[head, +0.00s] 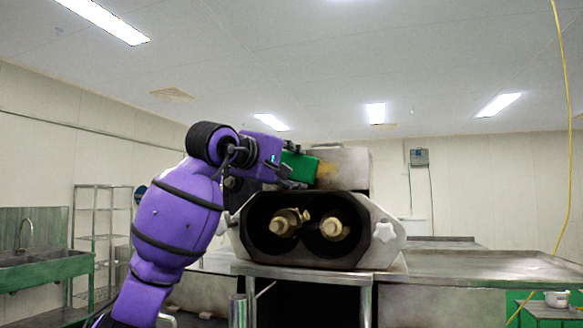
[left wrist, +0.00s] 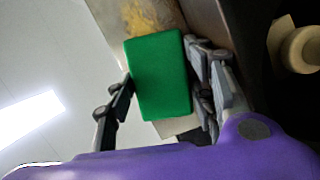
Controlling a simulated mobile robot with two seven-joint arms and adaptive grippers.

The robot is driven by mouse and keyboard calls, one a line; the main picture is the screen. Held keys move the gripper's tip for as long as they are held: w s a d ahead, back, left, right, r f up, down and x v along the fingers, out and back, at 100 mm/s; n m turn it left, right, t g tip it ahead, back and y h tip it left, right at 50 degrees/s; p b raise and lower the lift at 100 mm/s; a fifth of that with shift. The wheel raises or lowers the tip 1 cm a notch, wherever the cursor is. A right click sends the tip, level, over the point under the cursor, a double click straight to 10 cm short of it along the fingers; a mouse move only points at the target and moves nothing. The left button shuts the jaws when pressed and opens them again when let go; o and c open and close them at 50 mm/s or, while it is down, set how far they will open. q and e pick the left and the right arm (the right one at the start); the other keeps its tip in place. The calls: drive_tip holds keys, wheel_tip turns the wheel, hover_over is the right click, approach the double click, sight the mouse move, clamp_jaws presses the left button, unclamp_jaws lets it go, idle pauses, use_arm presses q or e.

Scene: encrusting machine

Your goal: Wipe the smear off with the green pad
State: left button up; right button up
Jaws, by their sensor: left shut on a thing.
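The green pad (head: 298,165) is held in my left gripper (head: 287,172), in front of the upper metal box of the encrusting machine (head: 345,165). In the left wrist view the pad (left wrist: 158,75) sits between the two fingers of the left gripper (left wrist: 160,100). A yellow-brown smear (head: 326,171) shows on the box face just right of the pad. The smear also shows beyond the pad's top edge in the left wrist view (left wrist: 165,14). I cannot tell whether the pad touches the face. My right gripper is not in view.
Below the box, the machine's dark oval housing (head: 262,205) holds two pale nozzles (head: 334,228) facing me. A white star knob (head: 384,232) sticks out on its right. A metal table (head: 470,264) extends right. A green sink (head: 45,270) and wire shelf (head: 95,235) stand left.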

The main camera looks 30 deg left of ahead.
use_arm(q)
drive_tip(key=shift+d, duration=0.15)
drive_tip(key=shift+w+d+r, duration=0.1)
drive_tip(key=shift+d, duration=0.6)
drive_tip(key=shift+w+d, duration=0.4)
drive_tip(key=shift+d, duration=1)
drive_tip(key=shift+w+d, duration=0.4)
drive_tip(key=shift+d, duration=1.05)
drive_tip(key=shift+w+d, duration=0.4)
drive_tip(key=shift+d, duration=1)
drive_tip(key=shift+a, duration=0.1)
drive_tip(key=shift+s+a, duration=0.45)
drive_tip(key=shift+a, duration=1.25)
drive_tip(key=shift+s+a, duration=0.4)
drive_tip(key=shift+a, duration=1.3)
drive_tip(key=shift+s+a, duration=0.45)
drive_tip(key=shift+a, duration=1.25)
drive_tip(key=shift+d, duration=0.15)
